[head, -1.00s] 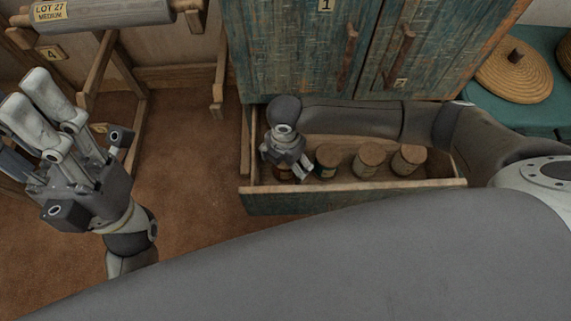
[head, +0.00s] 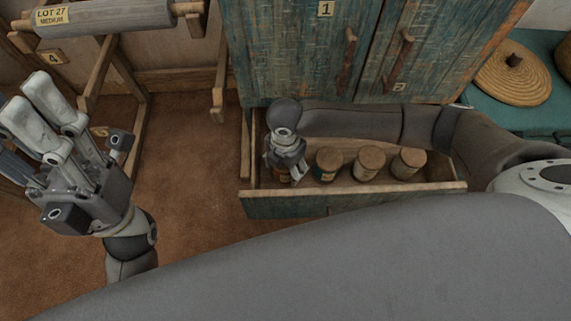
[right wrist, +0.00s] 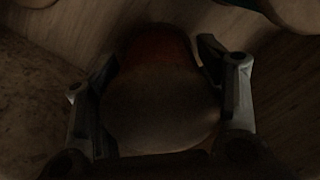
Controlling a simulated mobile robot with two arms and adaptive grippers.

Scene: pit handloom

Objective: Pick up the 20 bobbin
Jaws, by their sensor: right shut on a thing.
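My right gripper (head: 285,171) reaches down into the open drawer and is shut on the leftmost bobbin (head: 282,178). Only a little of this reddish bobbin shows below the fingers in the head view. In the right wrist view, the bobbin's round, dim top (right wrist: 160,108) sits between the two fingers, with a red-brown side behind it. I cannot read a number on it. The bobbin is still down inside the drawer. My left gripper (head: 32,98) is up at the left, empty, with its fingers apart.
Three more bobbins stand in a row to the right: one with a green side (head: 328,163), then two with brown tops (head: 369,162) (head: 408,163). The drawer (head: 350,200) juts out below a blue-green cabinet (head: 290,50). A wooden stand (head: 90,70) holds a roller (head: 110,17) at upper left.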

